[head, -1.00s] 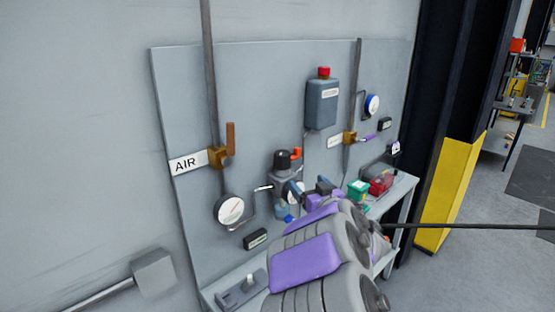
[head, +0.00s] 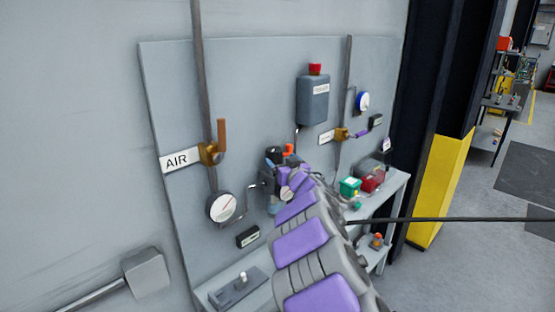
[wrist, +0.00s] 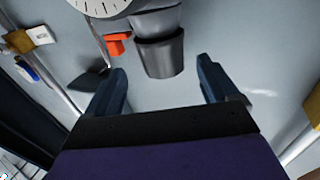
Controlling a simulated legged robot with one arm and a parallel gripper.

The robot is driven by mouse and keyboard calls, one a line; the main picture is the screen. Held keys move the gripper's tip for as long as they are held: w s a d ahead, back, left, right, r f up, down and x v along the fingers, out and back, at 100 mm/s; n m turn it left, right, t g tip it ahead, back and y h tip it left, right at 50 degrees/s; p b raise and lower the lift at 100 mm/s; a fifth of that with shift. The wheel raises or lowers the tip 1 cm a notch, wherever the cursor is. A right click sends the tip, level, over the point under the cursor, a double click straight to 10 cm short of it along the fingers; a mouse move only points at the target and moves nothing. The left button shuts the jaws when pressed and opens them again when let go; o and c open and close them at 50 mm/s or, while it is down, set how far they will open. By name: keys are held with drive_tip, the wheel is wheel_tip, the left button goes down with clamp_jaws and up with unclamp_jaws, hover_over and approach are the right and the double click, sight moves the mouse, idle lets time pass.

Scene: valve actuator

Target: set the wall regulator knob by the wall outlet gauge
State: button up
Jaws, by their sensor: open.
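The dark regulator knob (head: 273,153) tops the wall regulator, partly hidden by my gripper (head: 276,167) in the head view. In the upside-down wrist view, the knob (wrist: 160,57) is a dark grey cylinder between and beyond the blue fingertips of my open gripper (wrist: 163,75). Clear gaps show on both sides, and no contact is visible. A white gauge dial (wrist: 98,5) is cut by the wrist view's top edge; its needle is not readable. A round gauge (head: 222,206) with a red needle hangs left of the regulator. I cannot tell which dial is the outlet gauge.
An orange part (wrist: 117,42) sits close beside the knob. The AIR valve's brown handle (head: 221,135) is left of it, and a grey bottle (head: 313,101) above right. A shelf (head: 391,188) below holds a green item (head: 349,187) and a red box (head: 371,180).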

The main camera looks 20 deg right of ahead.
sight(277, 158)
drive_tip(key=shift+w+a, duration=0.1)
drive_tip(key=shift+w, duration=0.45)
drive_tip(key=shift+w+a, duration=0.1)
drive_tip(key=shift+w, duration=1.2)
drive_tip(key=c, duration=1)
drive_tip(key=shift+c, duration=0.2)
